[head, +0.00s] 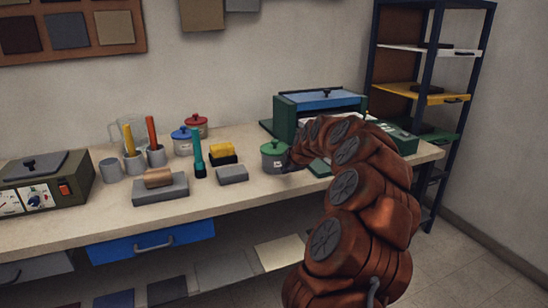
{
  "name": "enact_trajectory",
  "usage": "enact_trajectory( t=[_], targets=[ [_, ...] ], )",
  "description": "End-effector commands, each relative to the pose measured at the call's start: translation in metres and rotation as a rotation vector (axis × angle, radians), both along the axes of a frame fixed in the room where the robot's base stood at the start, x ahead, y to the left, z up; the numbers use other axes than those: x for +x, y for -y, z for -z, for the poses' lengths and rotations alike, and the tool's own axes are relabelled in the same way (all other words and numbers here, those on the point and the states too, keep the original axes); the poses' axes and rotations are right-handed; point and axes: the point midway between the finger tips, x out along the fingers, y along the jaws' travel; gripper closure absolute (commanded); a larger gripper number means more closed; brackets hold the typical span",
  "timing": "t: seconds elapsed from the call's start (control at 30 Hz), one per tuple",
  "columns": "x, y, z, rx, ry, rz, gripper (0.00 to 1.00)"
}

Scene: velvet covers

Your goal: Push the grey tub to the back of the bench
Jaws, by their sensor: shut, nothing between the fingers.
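A plain grey cup-like tub (110,170) stands upright at the left part of the bench (75,222), right of the dark green box. A green lidded tub (274,156) stands near the bench's right half. My gripper (290,163) is small and dark in the picture, shut and empty, just right of the green tub. I cannot tell whether it touches that tub. It is far to the right of the grey one. My arm hides part of the bench and of the green machine behind it.
Blue (182,143) and red (196,126) lidded tubs stand further back. A teal upright tool (197,155), a yellow-topped block (222,153) and a grey block (232,175) lie left of the green tub. A green machine (318,112) stands behind my arm. A shelf rack (432,95) stands right.

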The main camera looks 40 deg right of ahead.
Motion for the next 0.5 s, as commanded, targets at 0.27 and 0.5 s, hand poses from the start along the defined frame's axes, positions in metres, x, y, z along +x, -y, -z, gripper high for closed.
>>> enact_trajectory(
  t=[0.27,0.5],
  targets=[
    [0.013,0.006,0.000,-0.001,0.000,0.000,1.00],
    [0.023,0.012,-0.001,-0.001,0.002,0.001,1.00]
  ],
)
